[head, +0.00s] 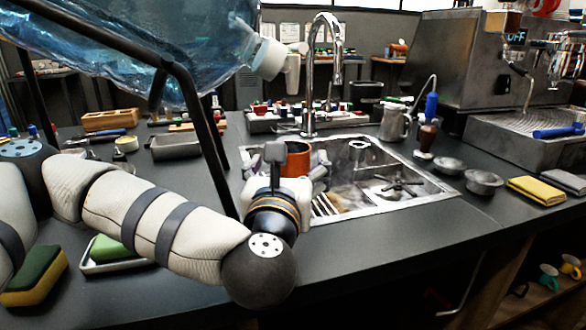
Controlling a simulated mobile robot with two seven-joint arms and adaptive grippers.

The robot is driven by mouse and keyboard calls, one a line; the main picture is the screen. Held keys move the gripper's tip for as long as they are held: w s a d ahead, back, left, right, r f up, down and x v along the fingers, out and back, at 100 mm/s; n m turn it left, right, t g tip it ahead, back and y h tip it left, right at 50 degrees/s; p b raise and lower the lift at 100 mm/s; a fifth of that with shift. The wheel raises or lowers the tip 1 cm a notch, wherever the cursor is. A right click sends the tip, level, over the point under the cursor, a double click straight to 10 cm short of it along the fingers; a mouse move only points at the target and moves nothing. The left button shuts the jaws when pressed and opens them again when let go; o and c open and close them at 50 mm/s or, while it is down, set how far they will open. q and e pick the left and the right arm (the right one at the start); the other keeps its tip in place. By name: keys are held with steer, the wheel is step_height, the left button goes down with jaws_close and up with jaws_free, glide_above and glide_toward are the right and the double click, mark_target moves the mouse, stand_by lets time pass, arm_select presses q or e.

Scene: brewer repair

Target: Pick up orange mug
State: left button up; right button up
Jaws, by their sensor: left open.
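The orange mug (296,159) is at the left side of the sink, partly hidden behind my left gripper. Its upper part and rim show above the gripper. My left gripper (290,168) is open, with its fingers pointing away from the camera toward the mug. The fingers appear on either side of the mug, but I cannot tell whether they touch it. The mug's base and handle are hidden. My right gripper is not in view.
The metal sink (425,197) has a tall faucet (318,70) behind it. A large water bottle (150,45) on a dark frame hangs at upper left. An espresso machine (440,60) stands at right. The front counter right of my arm is clear.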

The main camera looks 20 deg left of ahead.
mark_target(290, 174)
arm_select(q)
steer(key=f, duration=0.3)
steer(key=shift+w+a+f, duration=0.1)
steer(key=shift+w+f, duration=0.1)
steer(key=shift+w, duration=0.15)
steer(key=w, duration=0.3)
steer(key=w+a, duration=0.1)
steer(key=w, duration=0.2)
steer(key=shift+w+a+r, duration=0.15)
steer(key=shift+w, duration=0.25)
steer(key=c, duration=1.7)
steer(key=shift+o, duration=0.2)
steer(key=shift+r, duration=0.1)
